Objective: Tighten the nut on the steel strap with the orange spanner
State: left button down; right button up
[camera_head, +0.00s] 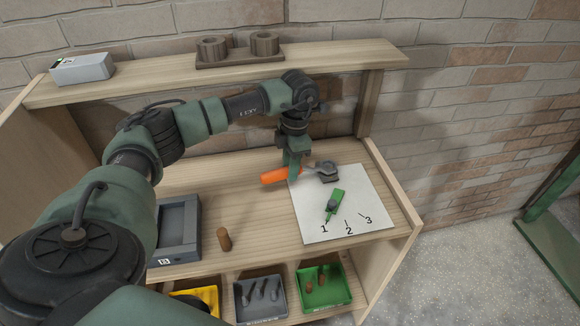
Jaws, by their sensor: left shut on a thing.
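My left gripper (294,175) points down over the worktop and is shut on the orange spanner (278,176). The spanner's orange handle points left, and its grey head (327,171) lies over the back part of the white sheet (370,213). A small green piece with a dark round part (334,204) lies on the sheet in front of the spanner head, apart from it. I cannot clearly make out the steel strap or its nut. My right gripper is not in view.
A grey tray (194,228) and an upright brown peg (224,239) stand left of the sheet. Below are yellow (209,295), grey (241,301) and green (345,292) bins. The upper shelf (345,56) holds a wooden holder (238,59) and a grey box (81,69).

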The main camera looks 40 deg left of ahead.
pick_arm(q)
jog(key=shift+r+p, duration=2.4)
jog(key=shift+r, duration=1.5)
jog(key=shift+f, duration=0.2)
